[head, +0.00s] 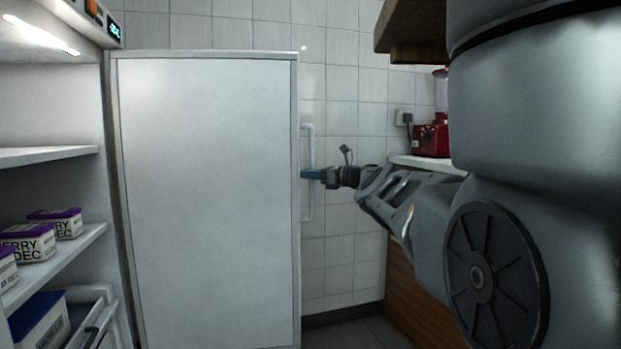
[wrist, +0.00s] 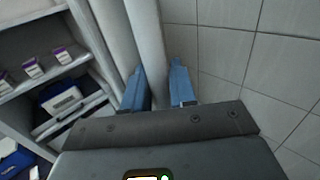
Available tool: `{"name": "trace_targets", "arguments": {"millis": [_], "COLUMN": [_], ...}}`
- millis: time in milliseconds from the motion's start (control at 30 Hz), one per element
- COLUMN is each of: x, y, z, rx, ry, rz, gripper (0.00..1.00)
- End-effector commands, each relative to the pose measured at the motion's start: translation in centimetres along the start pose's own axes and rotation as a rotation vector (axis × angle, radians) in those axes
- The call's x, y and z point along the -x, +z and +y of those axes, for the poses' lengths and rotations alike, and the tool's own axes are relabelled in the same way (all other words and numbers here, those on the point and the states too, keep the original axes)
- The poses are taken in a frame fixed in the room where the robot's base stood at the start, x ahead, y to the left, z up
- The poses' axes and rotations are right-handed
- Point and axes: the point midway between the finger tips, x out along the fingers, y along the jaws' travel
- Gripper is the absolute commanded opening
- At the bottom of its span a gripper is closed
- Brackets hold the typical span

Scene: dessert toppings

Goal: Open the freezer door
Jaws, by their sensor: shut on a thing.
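The freezer door (head: 205,200) is a tall flat white panel in the middle of the head view. It stands swung open, with the freezer's inside showing to its left. The white vertical handle (head: 308,140) runs along the door's right edge; the handle also shows in the wrist view (wrist: 147,35). My gripper (head: 310,175) is at the middle of the handle. In the wrist view my gripper's blue fingers (wrist: 159,88) lie on both sides of the handle bar, shut on it.
Inside the freezer, white shelves (head: 60,256) hold several purple-lidded boxes (head: 30,243), with an open drawer (head: 98,315) below. A tiled wall stands behind the handle. A red blender (head: 430,139) stands on a white counter (head: 425,162) at right. Dark floor (head: 350,333) shows between door and counter.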

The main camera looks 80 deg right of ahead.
Motion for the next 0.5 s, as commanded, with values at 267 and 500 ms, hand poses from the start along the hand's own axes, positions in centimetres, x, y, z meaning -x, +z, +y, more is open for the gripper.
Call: {"name": "trace_targets", "arguments": {"millis": [267, 500], "x": [0.56, 0.33], "y": [0.30, 0.20], "z": [-0.47, -0.27], "rx": [0.004, 0.003], "ry": [-0.013, -0.007], "rz": [-0.002, -0.002], "gripper": [0.32, 0.44]}}
